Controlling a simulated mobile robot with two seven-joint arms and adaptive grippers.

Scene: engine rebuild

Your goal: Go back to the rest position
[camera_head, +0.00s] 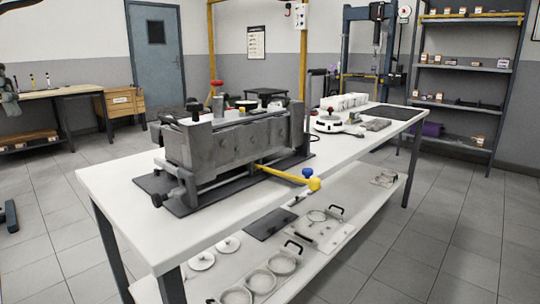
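A grey engine block (225,142) sits in a dark holding fixture on the white workbench (110,187). A yellow-handled tool with a blue end (307,178) sticks out from the front of the block over the bench edge. A round white device (336,122) stands on the bench to the right of the block.
The bench's lower shelf (345,255) holds several round parts and a tray with black handles. A shelving unit (465,70) stands at the back right and a second bench (60,92) at the back left. The tiled floor (450,240) at right is clear.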

